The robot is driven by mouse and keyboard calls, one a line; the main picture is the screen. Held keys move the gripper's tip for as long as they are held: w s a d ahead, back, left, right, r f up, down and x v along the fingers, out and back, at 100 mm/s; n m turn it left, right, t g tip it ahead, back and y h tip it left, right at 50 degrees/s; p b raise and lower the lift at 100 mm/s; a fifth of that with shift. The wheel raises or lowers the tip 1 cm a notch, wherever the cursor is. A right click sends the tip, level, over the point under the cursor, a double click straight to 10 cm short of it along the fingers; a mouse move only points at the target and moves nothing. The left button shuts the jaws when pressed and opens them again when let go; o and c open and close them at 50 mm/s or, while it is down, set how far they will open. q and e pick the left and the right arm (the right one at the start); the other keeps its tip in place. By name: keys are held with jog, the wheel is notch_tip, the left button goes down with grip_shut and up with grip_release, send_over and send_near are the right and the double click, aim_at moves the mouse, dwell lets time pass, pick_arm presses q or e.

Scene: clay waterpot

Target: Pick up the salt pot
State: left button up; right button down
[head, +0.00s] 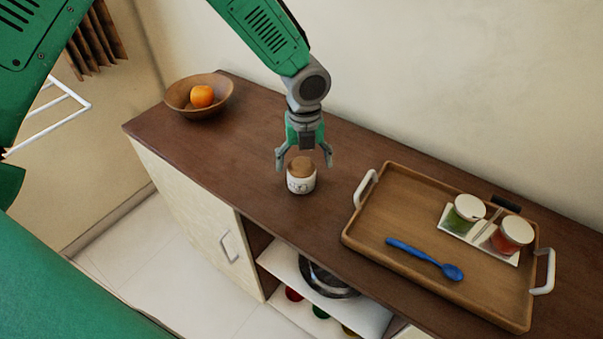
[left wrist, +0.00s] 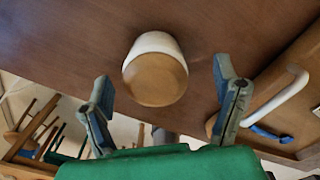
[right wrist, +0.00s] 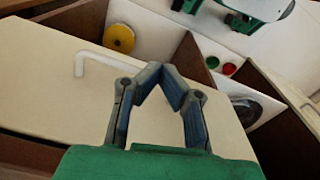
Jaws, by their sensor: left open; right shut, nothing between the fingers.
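The salt pot (head: 301,184) is a small white pot with dark markings and a round brown wooden lid. It stands upright on the brown wooden counter (head: 215,150). My left gripper (head: 304,160) is open above it, its fingers spread on either side of the lid. In the left wrist view the salt pot (left wrist: 156,72) sits between and beyond the open fingers (left wrist: 165,88), apart from both. My right gripper (right wrist: 168,78) shows only in the right wrist view, with its fingertips together and nothing between them, in front of a pale cabinet door (right wrist: 50,85).
A wooden tray (head: 375,215) with white handles stands to the right, holding a blue spoon (head: 425,259), a green jar (head: 466,212) and a red jar (head: 511,234). A wooden bowl (head: 183,104) with an orange (head: 202,96) stands at the back left. Counter around the pot is clear.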

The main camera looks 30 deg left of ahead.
pick_arm(q)
jog(key=f, duration=0.3)
jog(key=shift+s+d+f, duration=0.15)
jog(key=shift+s+f, duration=0.2)
jog(key=shift+f, duration=0.3)
jog(key=shift+a+f, duration=0.1)
jog(key=shift+a, duration=0.3)
jog(key=c, duration=1.5)
jog(key=shift+o, duration=0.2)
jog(key=shift+d, duration=0.2)
